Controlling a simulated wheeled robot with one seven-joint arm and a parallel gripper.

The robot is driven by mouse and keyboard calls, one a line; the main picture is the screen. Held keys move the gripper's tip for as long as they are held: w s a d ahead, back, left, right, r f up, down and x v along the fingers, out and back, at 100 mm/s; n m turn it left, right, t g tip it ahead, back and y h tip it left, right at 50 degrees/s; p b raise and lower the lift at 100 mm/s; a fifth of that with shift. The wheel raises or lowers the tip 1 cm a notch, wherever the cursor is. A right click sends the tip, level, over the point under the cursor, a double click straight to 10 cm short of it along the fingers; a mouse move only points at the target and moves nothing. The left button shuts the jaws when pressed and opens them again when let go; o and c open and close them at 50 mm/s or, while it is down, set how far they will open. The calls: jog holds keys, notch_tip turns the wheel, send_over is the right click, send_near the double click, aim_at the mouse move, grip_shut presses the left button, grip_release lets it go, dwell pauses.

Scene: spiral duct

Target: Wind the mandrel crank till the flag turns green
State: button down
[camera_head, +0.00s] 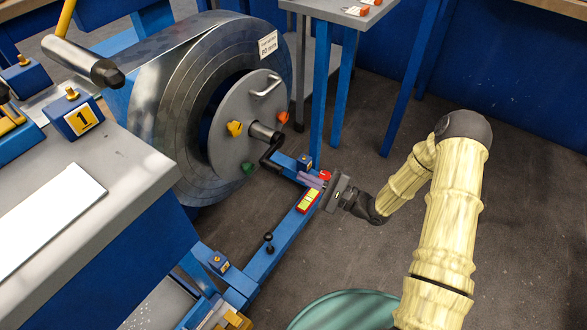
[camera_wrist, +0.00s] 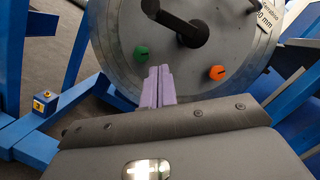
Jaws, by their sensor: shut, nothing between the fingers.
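The mandrel's round grey end plate (camera_head: 232,138) faces right inside a large steel coil in the head view. Its black crank (camera_head: 270,153) sticks out from the hub and bends downward. The crank also shows in the wrist view (camera_wrist: 180,24), near the top. My gripper (camera_head: 312,181) has purple fingers, shut and empty, to the lower right of the crank. In the wrist view the fingertips (camera_wrist: 158,74) point at the plate below the crank, apart from it. A small red piece (camera_head: 325,175) sits by the fingers; I cannot tell whether it is the flag. I see no green flag.
Green (camera_wrist: 141,52) and orange (camera_wrist: 217,73) knobs stand on the plate near my fingers. A blue floor frame (camera_head: 285,236) carries a red-edged label plate (camera_head: 308,200). A grey workbench (camera_head: 120,165) stands at left. Open floor lies right of the frame.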

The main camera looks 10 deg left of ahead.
jog(key=v, duration=0.2)
jog(key=p+v, duration=0.1)
jog(key=v, duration=0.2)
jog(key=shift+s+d, duration=0.25)
jog(key=shift+s, duration=0.2)
jog(key=shift+w, duration=0.1)
dwell(0.4)
